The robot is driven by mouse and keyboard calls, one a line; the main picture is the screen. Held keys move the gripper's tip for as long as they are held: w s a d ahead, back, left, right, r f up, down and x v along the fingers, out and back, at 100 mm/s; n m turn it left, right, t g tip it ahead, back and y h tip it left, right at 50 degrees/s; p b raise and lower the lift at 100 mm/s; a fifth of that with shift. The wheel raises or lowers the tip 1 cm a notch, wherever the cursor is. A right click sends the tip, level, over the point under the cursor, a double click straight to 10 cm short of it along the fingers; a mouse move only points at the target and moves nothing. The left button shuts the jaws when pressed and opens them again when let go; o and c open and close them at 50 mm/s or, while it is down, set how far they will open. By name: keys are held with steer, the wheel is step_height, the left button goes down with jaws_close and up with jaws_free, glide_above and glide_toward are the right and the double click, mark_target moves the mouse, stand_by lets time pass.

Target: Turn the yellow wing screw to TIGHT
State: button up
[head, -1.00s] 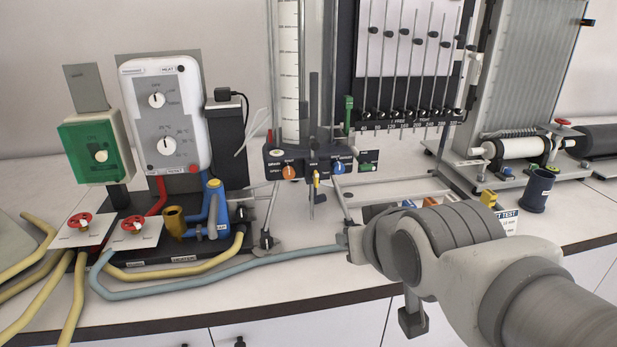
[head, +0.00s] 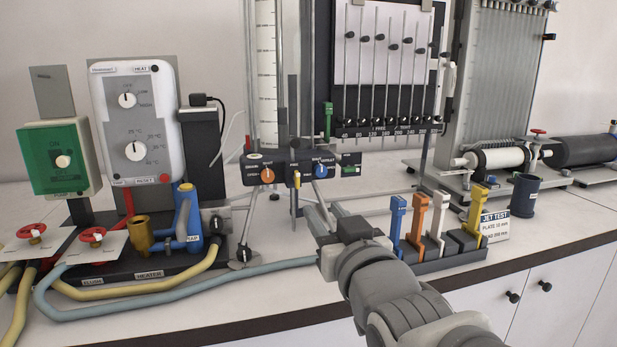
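The small yellow wing screw (head: 297,180) is on the front of a dark block in the middle of the valve strip (head: 280,172), below the clear scale tube, in the head view. Its wing looks roughly upright. The lettering around it is too small to read, so I cannot make out a TIGHT mark. My gripper (head: 320,208) is below and to the right of the screw in the picture, apart from it, pointing toward the strip. Its two grey fingers show with a gap between them and nothing held.
An orange knob (head: 267,175) and a blue knob (head: 320,171) flank the screw. A row of levers, including a blue one (head: 397,218), stands to the right of my gripper. A pale blue hose (head: 180,292) crosses the bench on the left. A navy cup (head: 524,194) stands at right.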

steer(key=p+x, duration=0.3)
steer(key=x, duration=0.1)
steer(key=p, duration=1.1)
glide_toward(298, 176)
steer(key=w, duration=0.3)
steer(key=shift+a+x, duration=0.2)
steer(key=shift+x, duration=1.15)
steer(key=shift+a+x, duration=0.2)
steer(key=shift+x, duration=1.15)
steer(key=shift+s, duration=0.1)
jaws_close()
